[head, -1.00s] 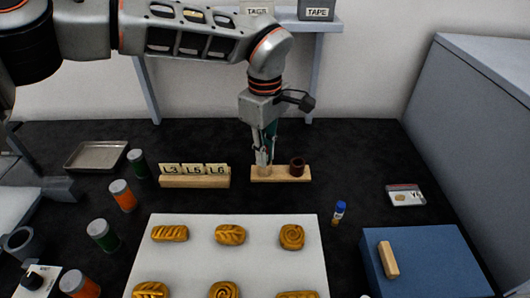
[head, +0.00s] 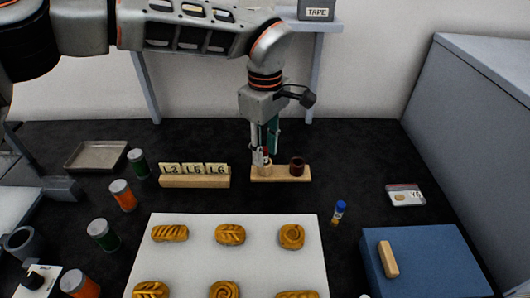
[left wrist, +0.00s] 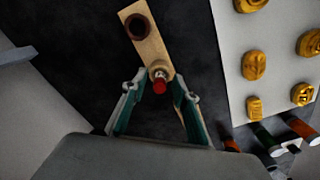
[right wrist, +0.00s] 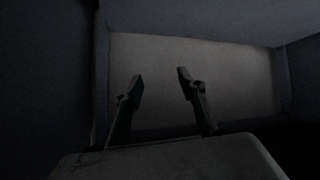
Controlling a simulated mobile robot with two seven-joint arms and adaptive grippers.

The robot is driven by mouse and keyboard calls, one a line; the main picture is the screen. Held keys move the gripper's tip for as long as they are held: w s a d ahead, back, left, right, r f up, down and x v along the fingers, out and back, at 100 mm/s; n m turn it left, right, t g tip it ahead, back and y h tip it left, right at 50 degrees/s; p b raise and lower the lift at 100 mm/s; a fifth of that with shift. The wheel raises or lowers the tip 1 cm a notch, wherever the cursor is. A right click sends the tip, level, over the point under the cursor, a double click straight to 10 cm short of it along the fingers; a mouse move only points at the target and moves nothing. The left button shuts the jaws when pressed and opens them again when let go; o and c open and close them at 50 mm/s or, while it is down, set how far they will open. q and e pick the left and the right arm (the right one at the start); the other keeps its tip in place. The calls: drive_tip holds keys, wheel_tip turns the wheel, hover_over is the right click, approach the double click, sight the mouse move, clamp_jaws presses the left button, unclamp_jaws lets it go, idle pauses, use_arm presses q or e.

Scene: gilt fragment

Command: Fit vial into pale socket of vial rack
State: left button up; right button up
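The vial rack (head: 283,174) is a small wooden block on the dark table, with a dark brown socket (head: 297,166) at its right and the pale socket at its left. The red-capped vial (head: 266,157) stands at the pale socket; the left wrist view shows its red cap (left wrist: 159,87) from above. It looks upright and seated there, though its lower part is hard to see. My left gripper (head: 265,150) is over that end of the rack, its fingers spread on both sides of the vial, apart from it. My right gripper (right wrist: 160,77) is open and empty, away from the rack.
A white board with several pastries (head: 230,262) lies in front. Several jars (head: 122,194) and a metal tray (head: 96,156) are left. A blue box (head: 425,265) and small blue-capped bottle (head: 339,212) are right.

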sight(265, 149)
use_arm(q)
wheel_tip(265, 149, up, 10)
drive_tip(key=shift+f+p, duration=0.1)
drive_tip(key=shift+p, duration=0.3)
drive_tip(key=shift+r, duration=0.6)
use_arm(e)
drive_tip(key=shift+s+a, duration=0.1)
drive_tip(key=shift+s, duration=0.45)
drive_tip(key=shift+w+r, duration=0.1)
drive_tip(key=shift+w, duration=0.1)
